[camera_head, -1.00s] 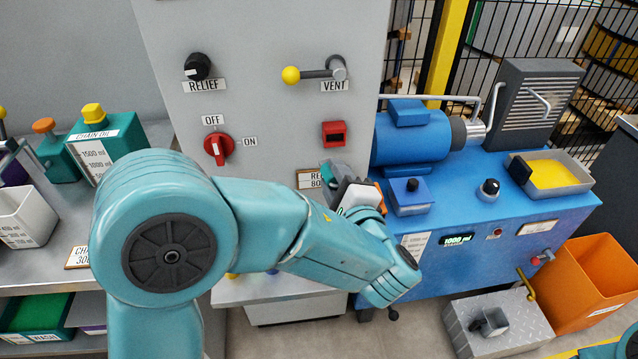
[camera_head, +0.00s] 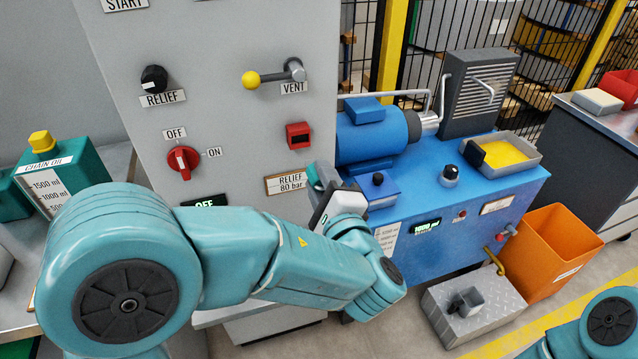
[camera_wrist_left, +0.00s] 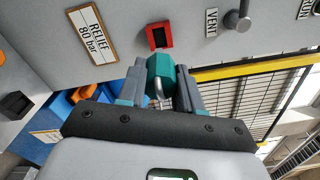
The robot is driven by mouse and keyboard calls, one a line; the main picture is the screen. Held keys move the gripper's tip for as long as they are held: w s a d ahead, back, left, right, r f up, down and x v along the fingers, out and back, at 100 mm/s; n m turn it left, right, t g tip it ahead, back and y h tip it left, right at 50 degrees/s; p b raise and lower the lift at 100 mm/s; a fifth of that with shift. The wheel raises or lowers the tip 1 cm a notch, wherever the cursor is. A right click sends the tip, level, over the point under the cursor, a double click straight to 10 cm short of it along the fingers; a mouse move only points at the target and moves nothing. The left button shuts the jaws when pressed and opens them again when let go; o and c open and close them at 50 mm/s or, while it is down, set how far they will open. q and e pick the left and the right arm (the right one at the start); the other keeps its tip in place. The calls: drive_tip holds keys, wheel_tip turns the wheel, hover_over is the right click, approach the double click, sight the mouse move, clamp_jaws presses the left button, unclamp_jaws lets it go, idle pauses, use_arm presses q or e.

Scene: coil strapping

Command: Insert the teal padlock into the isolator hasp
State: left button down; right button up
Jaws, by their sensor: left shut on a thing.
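The teal padlock (camera_wrist_left: 159,68) is between the fingers of my left gripper (camera_wrist_left: 160,77) in the left wrist view, its metal shackle showing toward the palm. In the head view my left gripper (camera_head: 326,188) is in front of the grey panel, and a teal bit of the padlock (camera_head: 313,174) shows at its tip. The red square fitting (camera_head: 298,135), which seems to be the isolator hasp, is on the panel just above and left of the gripper. It also shows in the left wrist view (camera_wrist_left: 159,35), beyond the padlock and apart from it. My right gripper is not in view.
The red OFF/ON switch (camera_head: 183,161) is left of the red fitting. The yellow-knobbed VENT lever (camera_head: 272,77) is above it. A blue pump unit (camera_head: 440,195) stands close to the right of my gripper. An orange bin (camera_head: 548,250) is on the floor.

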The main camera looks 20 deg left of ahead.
sight(311, 161)
use_arm(q)
drive_tip(key=x, duration=0.3)
drive_tip(key=shift+f, duration=0.15)
drive_tip(key=shift+b+x, duration=0.3)
drive_tip(key=shift+x, duration=1.15)
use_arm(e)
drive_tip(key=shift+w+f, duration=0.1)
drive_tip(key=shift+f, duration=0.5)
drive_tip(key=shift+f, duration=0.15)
use_arm(q)
drive_tip(key=shift+b, duration=0.45)
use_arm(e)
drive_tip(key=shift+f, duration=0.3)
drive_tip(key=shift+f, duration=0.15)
use_arm(q)
drive_tip(key=shift+b, duration=0.45)
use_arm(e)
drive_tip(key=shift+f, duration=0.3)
use_arm(q)
drive_tip(key=shift+w+a, duration=0.15)
drive_tip(key=shift+b+x, duration=0.5)
drive_tip(key=shift+x, duration=1.1)
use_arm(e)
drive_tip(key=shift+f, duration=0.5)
